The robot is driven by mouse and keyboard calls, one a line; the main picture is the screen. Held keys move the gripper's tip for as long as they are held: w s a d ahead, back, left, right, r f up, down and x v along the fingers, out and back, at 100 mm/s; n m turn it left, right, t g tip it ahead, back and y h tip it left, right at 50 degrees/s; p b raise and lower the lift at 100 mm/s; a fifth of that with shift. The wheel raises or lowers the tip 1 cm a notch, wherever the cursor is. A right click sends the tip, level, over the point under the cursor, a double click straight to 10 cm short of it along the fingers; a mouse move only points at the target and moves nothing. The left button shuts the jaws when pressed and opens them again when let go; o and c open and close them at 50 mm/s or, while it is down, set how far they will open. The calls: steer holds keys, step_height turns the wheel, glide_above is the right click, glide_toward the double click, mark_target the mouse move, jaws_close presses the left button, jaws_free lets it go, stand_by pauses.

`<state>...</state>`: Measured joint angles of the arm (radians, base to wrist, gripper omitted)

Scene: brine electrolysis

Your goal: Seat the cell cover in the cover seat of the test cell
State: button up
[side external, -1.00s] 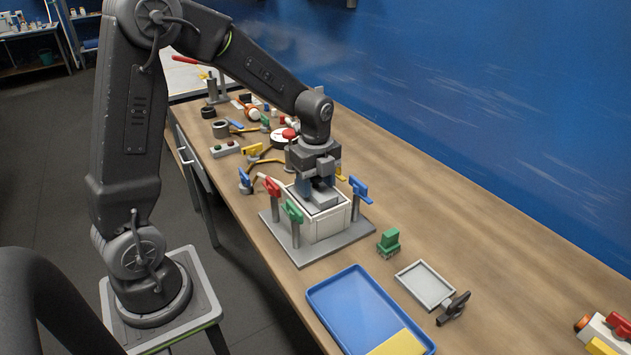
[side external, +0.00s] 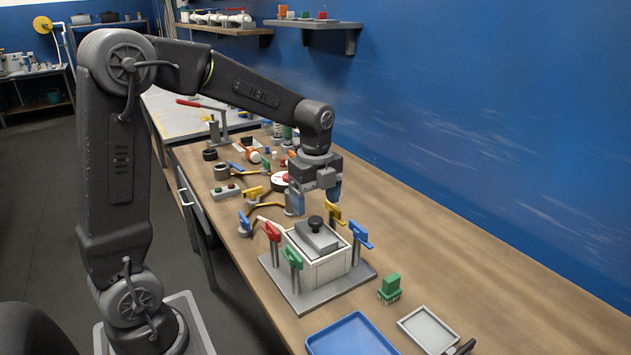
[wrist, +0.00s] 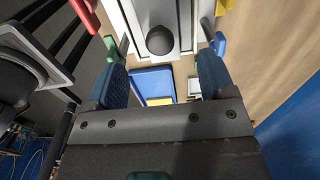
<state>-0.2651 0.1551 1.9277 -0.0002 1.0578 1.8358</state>
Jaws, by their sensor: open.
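The grey cell cover (side external: 317,238) with its round black knob (side external: 316,222) sits on top of the white test cell (side external: 327,269), within its rim. It looks level, but I cannot tell how deep it lies in the seat. The cell stands on a grey base plate (side external: 300,297) with coloured clamps around it. My gripper (side external: 316,204) is open and empty above and behind the cover, apart from the knob. In the wrist view the knob (wrist: 160,41) shows beyond the two blue fingers (wrist: 162,80), with nothing between them.
Clamps with red (side external: 272,231), green (side external: 293,258), blue (side external: 360,235) and yellow (side external: 334,213) handles stand close around the cell. A green block (side external: 390,287), a grey tray (side external: 429,331) and a blue tray (side external: 350,337) lie in front. The table to the right is clear.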

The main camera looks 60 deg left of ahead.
mark_target(315, 221)
step_height(315, 221, up, 5)
steer(key=shift+f, duration=0.2)
steer(key=s+d+r+n+t, duration=0.1)
steer(key=s+d+n+t, duration=0.1)
steer(key=s+d+n, duration=0.3)
steer(key=s+d+n+t, duration=0.3)
steer(key=s+d+n, duration=0.2)
steer(key=s+n, duration=0.6)
steer(key=shift+s+r+n+t, duration=0.3)
steer(key=shift+s+r+n, duration=0.1)
steer(key=shift+n, duration=0.6)
steer(key=shift+w, duration=0.1)
steer(key=shift+c, duration=0.4)
